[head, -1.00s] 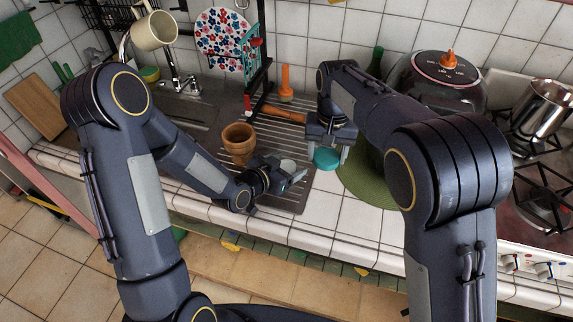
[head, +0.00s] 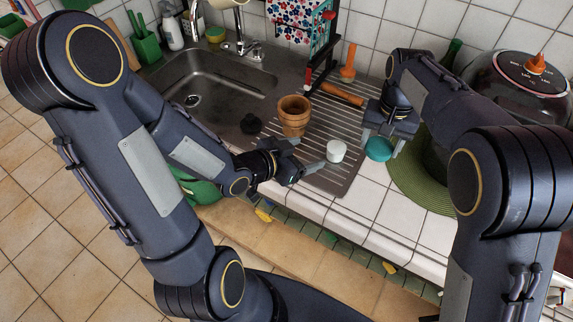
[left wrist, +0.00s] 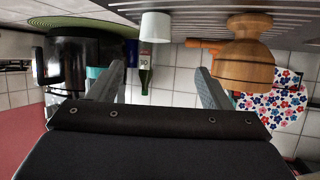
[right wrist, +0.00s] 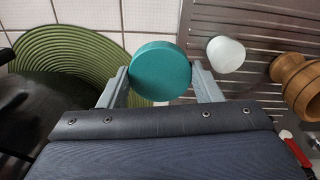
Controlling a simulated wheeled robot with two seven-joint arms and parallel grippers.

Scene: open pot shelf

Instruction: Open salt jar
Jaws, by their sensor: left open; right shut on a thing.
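The white salt jar body (head: 336,151) stands upright and lidless on the ribbed drainboard. It also shows in the left wrist view (left wrist: 155,27) and the right wrist view (right wrist: 226,54). Its teal lid (head: 378,149) is apart from it, to the right. My right gripper (head: 380,139) is shut on the lid, which sits between its fingers in the right wrist view (right wrist: 160,70). My left gripper (head: 308,154) is open and empty, just left of the jar, with its fingers spread in the left wrist view (left wrist: 158,85).
A green round mat (head: 415,170) lies right of the lid under a large dark pot (head: 515,85). White counter tiles (head: 375,205) in front are clear.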

